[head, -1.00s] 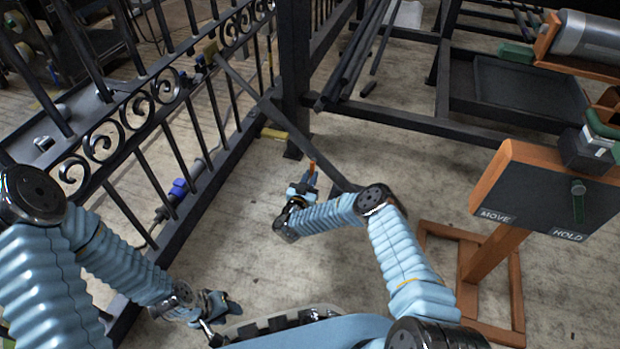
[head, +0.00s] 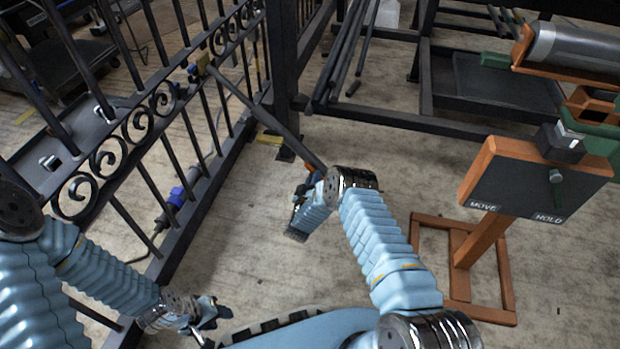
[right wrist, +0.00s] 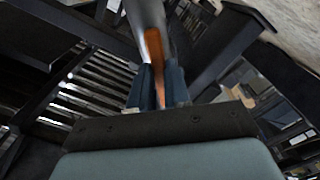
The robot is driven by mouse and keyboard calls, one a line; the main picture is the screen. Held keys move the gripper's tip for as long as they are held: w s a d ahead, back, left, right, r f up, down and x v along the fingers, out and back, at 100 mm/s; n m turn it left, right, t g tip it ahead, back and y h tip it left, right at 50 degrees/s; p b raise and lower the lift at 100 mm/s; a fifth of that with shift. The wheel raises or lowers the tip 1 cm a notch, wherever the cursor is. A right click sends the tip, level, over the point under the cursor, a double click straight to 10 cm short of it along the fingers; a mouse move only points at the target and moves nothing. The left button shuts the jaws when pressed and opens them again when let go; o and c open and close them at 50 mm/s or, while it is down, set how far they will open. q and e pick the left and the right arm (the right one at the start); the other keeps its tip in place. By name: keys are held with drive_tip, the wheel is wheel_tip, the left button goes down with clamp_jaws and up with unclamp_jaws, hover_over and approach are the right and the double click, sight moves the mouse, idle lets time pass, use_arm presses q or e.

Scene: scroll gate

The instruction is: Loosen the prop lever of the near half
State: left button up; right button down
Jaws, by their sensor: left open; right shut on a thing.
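The near half of the gate is a black iron scroll panel (head: 110,150) at the left of the head view. A dark prop bar (head: 262,112) slopes from it down to the right, its lower end hidden behind my right arm. The prop lever is orange; a bit of it (head: 312,167) shows near that lower end. In the right wrist view the orange lever (right wrist: 154,50) stands between the fingers of my right gripper (right wrist: 158,88), which is shut on it. In the head view my right gripper (head: 303,190) is mostly hidden. My left gripper (head: 208,318) is open and empty, low in front of the gate.
A post with a dark panel (head: 535,183) marked MOVE and HOLD stands at the right on an orange base frame (head: 480,315). A dark frame with long bars (head: 345,60) stands at the back. A blue-and-grey fitting (head: 176,196) lies by the gate's foot. The floor between is clear.

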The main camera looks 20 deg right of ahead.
drive_tip(key=n, duration=0.2)
drive_tip(key=r+n, duration=0.1)
drive_tip(key=shift+s+d+n, duration=0.35)
drive_tip(key=shift+n, duration=0.05)
drive_tip(key=shift+s+d+r+n+b, duration=0.15)
drive_tip(key=shift+r+n, duration=0.25)
drive_tip(key=shift+n, duration=0.6)
drive_tip(key=shift+s+d+r+n+b, duration=0.1)
drive_tip(key=shift+d+r+n+b, duration=0.2)
drive_tip(key=shift+n, duration=0.7)
drive_tip(key=shift+a, duration=0.15)
drive_tip(key=c, duration=1.1)
unclamp_jaws()
drive_tip(key=shift+r, duration=0.15)
drive_tip(key=shift+w, duration=0.1)
drive_tip(key=p+v, duration=0.2)
drive_tip(key=v, duration=1.2)
